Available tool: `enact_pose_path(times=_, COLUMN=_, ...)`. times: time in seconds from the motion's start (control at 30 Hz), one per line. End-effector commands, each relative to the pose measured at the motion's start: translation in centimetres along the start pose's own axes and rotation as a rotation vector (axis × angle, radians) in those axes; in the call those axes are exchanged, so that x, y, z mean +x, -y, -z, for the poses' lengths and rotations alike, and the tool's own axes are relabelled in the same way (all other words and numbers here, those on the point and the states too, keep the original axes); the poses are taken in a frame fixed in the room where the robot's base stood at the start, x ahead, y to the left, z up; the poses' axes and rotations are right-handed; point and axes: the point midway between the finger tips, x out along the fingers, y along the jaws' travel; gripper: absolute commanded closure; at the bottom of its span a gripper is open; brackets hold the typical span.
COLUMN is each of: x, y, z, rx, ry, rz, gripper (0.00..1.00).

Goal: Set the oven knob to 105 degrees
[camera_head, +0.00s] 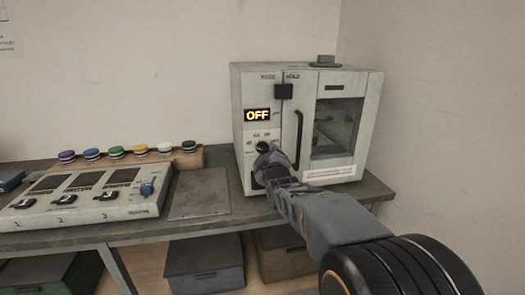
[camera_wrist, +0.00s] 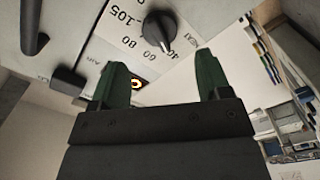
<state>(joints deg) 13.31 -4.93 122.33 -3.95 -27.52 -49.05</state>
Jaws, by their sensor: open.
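The oven (camera_head: 250,85) is a pale cabinet on the right of the bench, and its display (camera_head: 257,115) reads OFF. In the wrist view the round black oven knob (camera_wrist: 158,27) sits on a dial plate with labels including 40, 60, 80 and 105. Its white mark seems to point near the 40 label, far from 105. My gripper (camera_wrist: 164,76) is open, with its green fingers apart and nothing between them; the knob lies just beyond the fingertips.
The oven door has a black handle (camera_head: 298,138) and a window. A dark latch block (camera_head: 284,91) sits above the display. Left on the bench are a flat grey plate (camera_head: 201,193), a control panel (camera_head: 85,200) with switches, and a rack of several coloured buttons (camera_head: 140,158).

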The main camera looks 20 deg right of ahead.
Motion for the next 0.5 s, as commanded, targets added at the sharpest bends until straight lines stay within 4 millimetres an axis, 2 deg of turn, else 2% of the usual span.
enact_pose_path(times=0.2, x=3.5, y=0.1, z=0.0, rx=0.0, ry=0.001, rz=0.002, gripper=0.29)
enact_pose_path(times=0.5, x=5.6, y=0.1, z=0.0, rx=0.001, ry=0.001, rz=0.001, gripper=0.29)
